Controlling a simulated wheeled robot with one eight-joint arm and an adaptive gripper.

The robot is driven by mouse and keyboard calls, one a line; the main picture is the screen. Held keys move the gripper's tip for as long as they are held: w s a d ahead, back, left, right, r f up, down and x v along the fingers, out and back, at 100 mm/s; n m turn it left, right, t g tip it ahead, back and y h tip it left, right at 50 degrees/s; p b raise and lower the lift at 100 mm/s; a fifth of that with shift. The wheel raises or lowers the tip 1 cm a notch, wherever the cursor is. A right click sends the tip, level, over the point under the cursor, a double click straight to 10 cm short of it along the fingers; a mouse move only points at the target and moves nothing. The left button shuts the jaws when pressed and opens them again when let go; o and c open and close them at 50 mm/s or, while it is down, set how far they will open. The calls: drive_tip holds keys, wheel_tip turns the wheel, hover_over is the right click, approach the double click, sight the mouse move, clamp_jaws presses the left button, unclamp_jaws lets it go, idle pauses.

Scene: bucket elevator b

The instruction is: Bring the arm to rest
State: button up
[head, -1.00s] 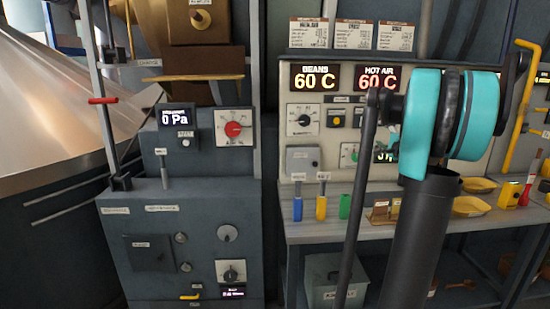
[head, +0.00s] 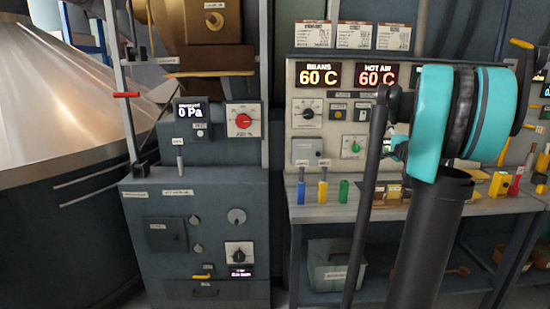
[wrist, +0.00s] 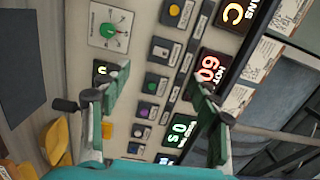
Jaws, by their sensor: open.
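In the wrist view my gripper (wrist: 154,88) is open, with its two fingers spread apart and nothing between them. Behind the fingers is a control panel with round knobs, buttons and lit displays. In the head view my arm (head: 440,120), with teal and black joints and a dark column, stands at the right in front of the bench. The gripper's fingers do not show clearly in the head view.
A grey cabinet (head: 200,275) stands at the left beside a large metal cone (head: 60,95). A panel with a "BEANS 60 C" display (head: 318,76) sits on the bench (head: 315,213). Blue, yellow and green handles (head: 343,191) stand along its front. A grey bin (head: 335,270) is below.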

drive_tip(key=s+a+f+n+g+y, duration=0.2)
drive_tip(key=s+a+f+n+g, duration=0.25)
drive_tip(key=s+a+f, duration=0.6)
drive_tip(key=s+a+f+n+g+y, duration=0.2)
drive_tip(key=s+a+f+n+g, duration=0.35)
drive_tip(key=a, duration=0.75)
drive_tip(key=s+f+n+g+h, duration=0.2)
drive_tip(key=s+f+n, duration=0.1)
drive_tip(key=s+f, duration=0.6)
drive_tip(key=s+d+f+n+g+h, duration=0.1)
drive_tip(key=s+f+n+g+h, duration=0.1)
drive_tip(key=s+f, duration=0.7)
drive_tip(key=s+n+h, duration=0.1)
drive_tip(key=s, duration=0.4)
drive_tip(key=shift+d+f+h, duration=0.15)
drive_tip(key=shift+d+h, duration=0.15)
